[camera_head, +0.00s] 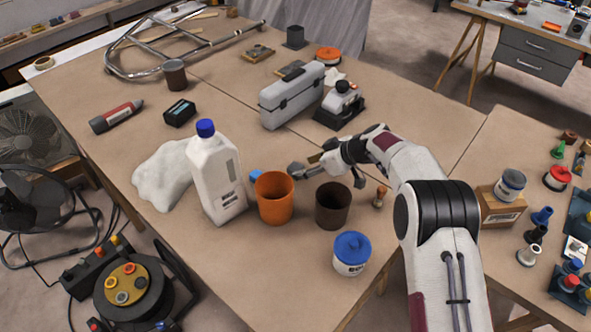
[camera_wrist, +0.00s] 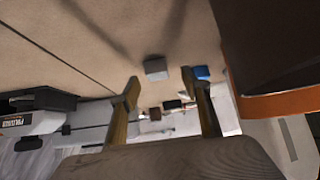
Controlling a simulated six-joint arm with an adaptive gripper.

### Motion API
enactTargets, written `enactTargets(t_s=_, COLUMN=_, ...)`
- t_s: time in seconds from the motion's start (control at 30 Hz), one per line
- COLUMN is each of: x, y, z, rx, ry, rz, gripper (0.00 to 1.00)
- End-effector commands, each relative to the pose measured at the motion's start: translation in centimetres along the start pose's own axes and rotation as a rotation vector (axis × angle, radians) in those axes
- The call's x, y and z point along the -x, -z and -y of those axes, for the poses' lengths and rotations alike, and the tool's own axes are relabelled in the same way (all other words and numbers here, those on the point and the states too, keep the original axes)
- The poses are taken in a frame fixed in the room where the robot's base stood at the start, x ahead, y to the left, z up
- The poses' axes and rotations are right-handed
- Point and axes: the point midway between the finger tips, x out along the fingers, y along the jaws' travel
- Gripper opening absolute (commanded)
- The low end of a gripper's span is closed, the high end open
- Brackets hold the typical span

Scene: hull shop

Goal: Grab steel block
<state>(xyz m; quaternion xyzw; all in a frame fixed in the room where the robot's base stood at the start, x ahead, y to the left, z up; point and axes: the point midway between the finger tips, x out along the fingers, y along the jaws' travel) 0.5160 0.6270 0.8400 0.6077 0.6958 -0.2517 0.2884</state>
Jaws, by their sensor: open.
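A small grey block (camera_head: 296,168), which looks like the steel block, lies on the brown table behind the orange cup. It also shows in the wrist view (camera_wrist: 156,68), beyond and between my fingertips, with a gap to them. My gripper (camera_head: 313,166) is low over the table, to the right of the block, pointing left. In the wrist view my gripper (camera_wrist: 160,82) is open, with nothing between its fingers.
The orange cup (camera_head: 274,203) and a dark brown cup (camera_head: 332,212) stand close on the near side. A small blue item (camera_head: 256,176) lies left of the block. A white jug (camera_head: 217,178) stands farther left. A grey toolbox (camera_head: 291,100) stands behind.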

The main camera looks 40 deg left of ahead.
Motion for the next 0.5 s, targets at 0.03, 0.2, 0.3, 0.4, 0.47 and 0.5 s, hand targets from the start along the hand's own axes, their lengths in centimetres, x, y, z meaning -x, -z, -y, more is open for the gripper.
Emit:
enactTargets(t_s=0.03, x=-0.3, y=0.0, z=-0.1, rx=0.001, ry=0.0, rz=0.0, gripper=0.47)
enactTargets(t_s=0.2, x=-1.3, y=0.1, z=-0.3, rx=0.001, ry=0.0, rz=0.0, gripper=0.47)
enactTargets(t_s=0.3, x=-1.9, y=0.1, z=-0.5, rx=-0.001, ry=0.0, rz=0.0, gripper=0.47)
enactTargets(t_s=0.4, x=-2.5, y=0.2, z=-0.6, rx=0.001, ry=0.0, rz=0.0, gripper=0.47)
enactTargets(t_s=0.47, x=-3.1, y=0.2, z=-0.6, rx=0.0, ry=0.0, rz=0.0, gripper=0.47)
enactTargets(t_s=0.5, x=-3.3, y=0.2, z=-0.5, rx=0.0, ry=0.001, rz=0.0, gripper=0.47)
